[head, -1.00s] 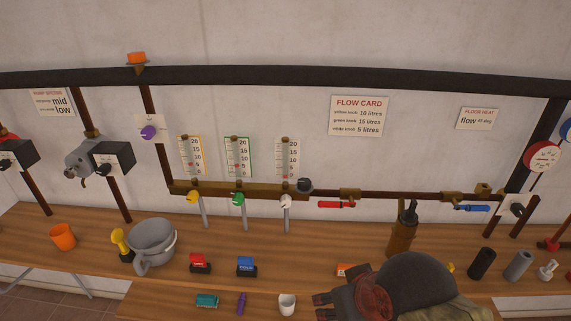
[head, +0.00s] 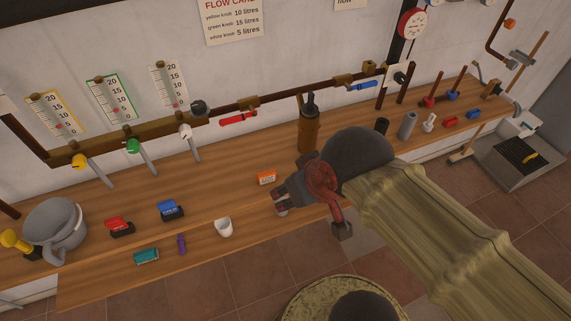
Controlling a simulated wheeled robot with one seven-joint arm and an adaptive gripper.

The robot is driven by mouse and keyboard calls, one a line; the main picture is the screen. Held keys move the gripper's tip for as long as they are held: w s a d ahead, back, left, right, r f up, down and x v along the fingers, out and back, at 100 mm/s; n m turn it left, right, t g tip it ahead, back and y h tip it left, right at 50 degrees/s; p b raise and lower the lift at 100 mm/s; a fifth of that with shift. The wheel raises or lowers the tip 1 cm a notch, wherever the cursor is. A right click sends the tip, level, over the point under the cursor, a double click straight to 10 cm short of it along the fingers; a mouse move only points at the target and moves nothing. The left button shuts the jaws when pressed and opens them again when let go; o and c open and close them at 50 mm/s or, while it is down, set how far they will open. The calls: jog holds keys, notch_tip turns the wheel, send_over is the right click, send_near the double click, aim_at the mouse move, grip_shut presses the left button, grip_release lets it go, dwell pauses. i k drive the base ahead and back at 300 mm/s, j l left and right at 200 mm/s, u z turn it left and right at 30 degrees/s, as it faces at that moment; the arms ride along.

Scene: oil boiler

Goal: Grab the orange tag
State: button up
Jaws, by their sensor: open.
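The orange tag (head: 266,178), a small orange block with a white label, lies on the wooden bench right of centre. My gripper (head: 279,204) is just below and to the right of it in the picture, pointing left over the bench edge. It is open, its fingers small and partly hidden by my wrist. I see no contact with the tag, and a small gap shows between them.
A white cup (head: 223,227), a purple item (head: 181,244), a teal block (head: 146,256) and a blue stamp-like block (head: 170,210) are to the left.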

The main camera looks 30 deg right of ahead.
aim_at(269, 176)
jog(key=z, duration=0.1)
jog(key=k+j, duration=0.15)
jog(key=j, duration=0.25)
jog(key=k+j+z, duration=0.1)
jog(key=j, duration=0.25)
jog(key=k+j, duration=0.15)
jog(key=j, duration=0.25)
